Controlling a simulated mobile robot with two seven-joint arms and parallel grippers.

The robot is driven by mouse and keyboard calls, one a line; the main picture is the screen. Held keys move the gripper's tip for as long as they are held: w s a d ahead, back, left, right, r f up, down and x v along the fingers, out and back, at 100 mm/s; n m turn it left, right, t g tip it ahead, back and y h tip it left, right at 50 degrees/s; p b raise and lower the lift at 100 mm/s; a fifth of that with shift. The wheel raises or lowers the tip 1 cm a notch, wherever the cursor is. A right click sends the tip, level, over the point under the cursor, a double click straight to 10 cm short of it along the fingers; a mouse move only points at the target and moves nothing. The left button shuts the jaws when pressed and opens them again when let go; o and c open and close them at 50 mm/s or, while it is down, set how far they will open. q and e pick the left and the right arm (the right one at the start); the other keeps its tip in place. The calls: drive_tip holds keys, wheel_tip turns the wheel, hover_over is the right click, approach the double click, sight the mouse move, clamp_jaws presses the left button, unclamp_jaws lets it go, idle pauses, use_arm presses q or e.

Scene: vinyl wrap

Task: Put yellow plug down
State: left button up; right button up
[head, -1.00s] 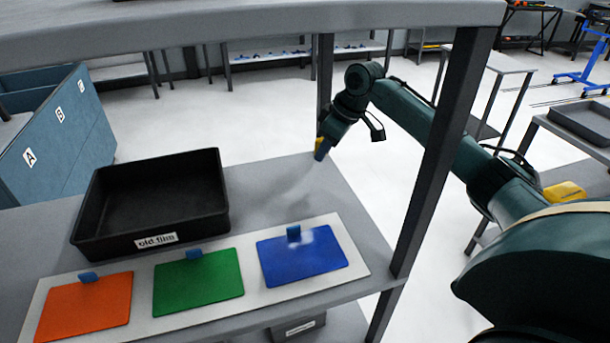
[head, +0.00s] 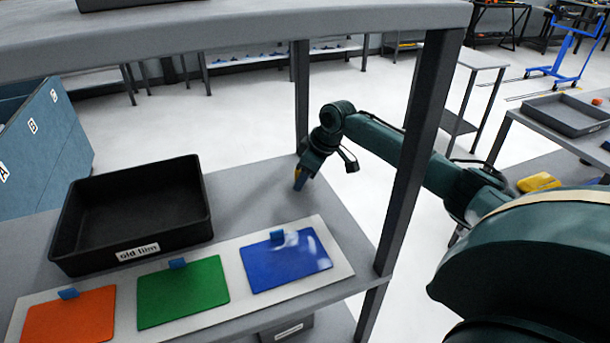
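My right gripper (head: 299,181) points down over the bare back part of the grey table, behind the blue panel. Whether the fingers are open or shut is also unclear. My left gripper is out of view.
A black "old film" tray (head: 190,240) stands left of the gripper. Orange (head: 70,318), green (head: 183,293) and blue (head: 286,262) panels lie in front. A table post (head: 425,140) crosses before my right arm. A yellow object (head: 538,182) shows at right.

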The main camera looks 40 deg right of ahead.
drive_tip(key=shift+o, duration=0.5)
drive_tip(key=v, duration=1.2)
drive_tip(key=shift+d, duration=0.1)
